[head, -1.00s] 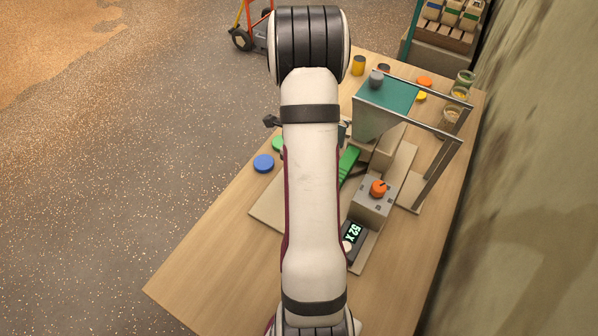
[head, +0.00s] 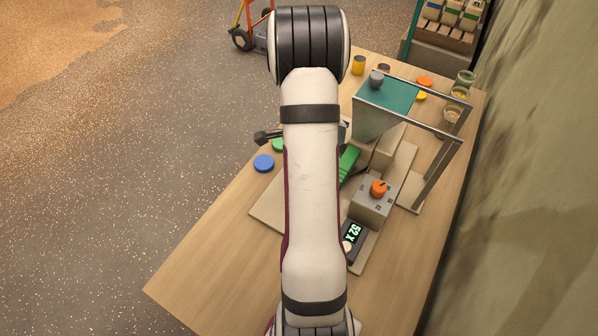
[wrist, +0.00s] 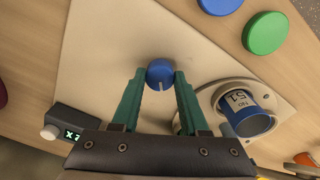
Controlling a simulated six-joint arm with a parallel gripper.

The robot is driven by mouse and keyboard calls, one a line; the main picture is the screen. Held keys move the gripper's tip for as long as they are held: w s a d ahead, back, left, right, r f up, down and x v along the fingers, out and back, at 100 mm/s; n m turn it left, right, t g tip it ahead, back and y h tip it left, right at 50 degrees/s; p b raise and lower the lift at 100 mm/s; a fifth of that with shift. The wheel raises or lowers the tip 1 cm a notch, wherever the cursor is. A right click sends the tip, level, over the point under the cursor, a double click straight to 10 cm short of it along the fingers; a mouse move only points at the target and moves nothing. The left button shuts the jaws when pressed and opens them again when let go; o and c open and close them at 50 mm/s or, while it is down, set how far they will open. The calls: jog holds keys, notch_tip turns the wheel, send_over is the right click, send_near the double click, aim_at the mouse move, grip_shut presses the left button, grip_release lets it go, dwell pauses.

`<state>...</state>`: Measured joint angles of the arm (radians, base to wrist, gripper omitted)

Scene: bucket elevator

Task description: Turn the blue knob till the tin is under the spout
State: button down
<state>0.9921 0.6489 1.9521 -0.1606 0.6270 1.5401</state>
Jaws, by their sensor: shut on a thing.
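The blue knob (wrist: 160,73) has a pale pointer line and stands on a pale board in the wrist view. My gripper (wrist: 157,77) has its green fingers on either side of the knob and is shut on it. In the head view my arm covers the knob and the tin. I cannot make out the spout for certain in either view.
A grey box with an orange knob (head: 378,188) and a display (head: 353,236) stand right of my arm. A teal-topped frame (head: 390,96) stands behind them. Loose blue (head: 263,162) and green (head: 278,145) discs lie to the left. The table's front left is clear.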

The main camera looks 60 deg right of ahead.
jog(key=n, duration=1.4)
jog(key=shift+n, duration=0.3)
jog(key=n, duration=0.3)
jog(key=shift+n, duration=0.3)
jog(key=n, duration=0.3)
jog(key=shift+n, duration=0.3)
jog(key=n, duration=0.5)
jog(key=shift+n, duration=0.7)
jog(key=shift+c, duration=2.1)
grip_release()
